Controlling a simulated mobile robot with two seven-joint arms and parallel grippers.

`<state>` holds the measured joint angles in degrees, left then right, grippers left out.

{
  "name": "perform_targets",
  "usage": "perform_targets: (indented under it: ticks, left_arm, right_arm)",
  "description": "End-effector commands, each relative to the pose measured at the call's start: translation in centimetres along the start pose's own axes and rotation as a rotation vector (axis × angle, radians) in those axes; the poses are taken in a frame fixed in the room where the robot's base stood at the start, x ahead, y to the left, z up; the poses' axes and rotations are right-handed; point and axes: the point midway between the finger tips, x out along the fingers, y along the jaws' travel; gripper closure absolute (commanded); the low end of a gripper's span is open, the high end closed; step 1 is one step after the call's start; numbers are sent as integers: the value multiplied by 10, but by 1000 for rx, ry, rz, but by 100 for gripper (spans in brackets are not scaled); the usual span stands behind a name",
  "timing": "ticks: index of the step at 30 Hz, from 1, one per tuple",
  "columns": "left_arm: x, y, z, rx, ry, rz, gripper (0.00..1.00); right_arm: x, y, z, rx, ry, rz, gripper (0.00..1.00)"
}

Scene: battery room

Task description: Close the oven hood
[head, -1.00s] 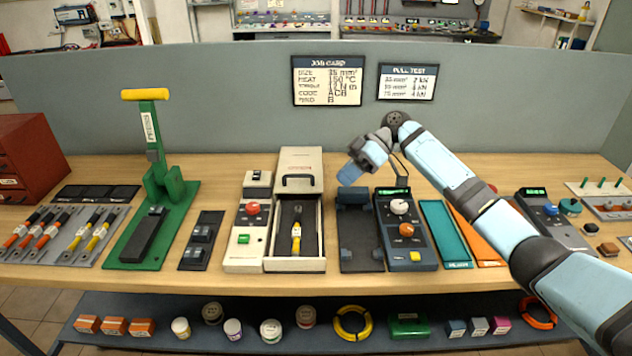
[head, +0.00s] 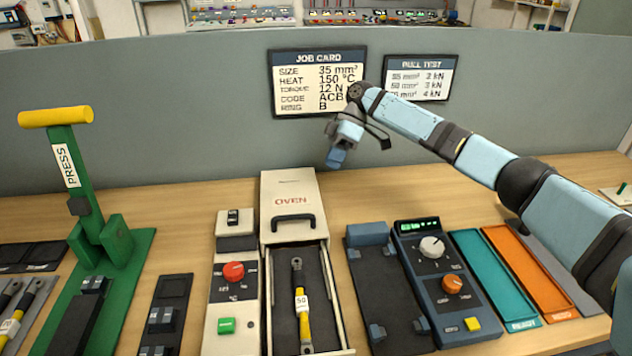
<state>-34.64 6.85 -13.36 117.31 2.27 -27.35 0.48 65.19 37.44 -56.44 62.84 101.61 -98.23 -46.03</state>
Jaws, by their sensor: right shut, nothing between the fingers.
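A cable with a yellow sleeve and a tag reading 50 (head: 301,303) lies in the dark tray. My right gripper (head: 335,160) is shut and empty, above and behind the hood, to the right of its top and apart from it. The right arm comes in from the right edge. My left gripper is not in view.
Left of the oven is its control panel (head: 238,244) with a red knob and green button. The green press (head: 75,180) stands tall at left. Right are a dark blue tester (head: 440,270) and teal (head: 487,268) and orange trays (head: 527,268). A grey partition stands behind.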

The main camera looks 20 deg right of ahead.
Motion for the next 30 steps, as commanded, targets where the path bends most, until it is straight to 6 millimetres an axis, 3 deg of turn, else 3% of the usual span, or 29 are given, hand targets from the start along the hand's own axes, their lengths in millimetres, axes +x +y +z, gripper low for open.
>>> perform_targets:
  ticks: [15, 21, 30]
  left_arm:
    - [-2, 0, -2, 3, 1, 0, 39]
    - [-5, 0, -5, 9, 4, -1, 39]
    - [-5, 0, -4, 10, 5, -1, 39]
  right_arm:
    - [100, -1, 0, 0, -3, -4, 100]
    - [109, -28, 0, -1, -2, -1, 100]
    - [115, -36, 1, 2, 0, -2, 100]
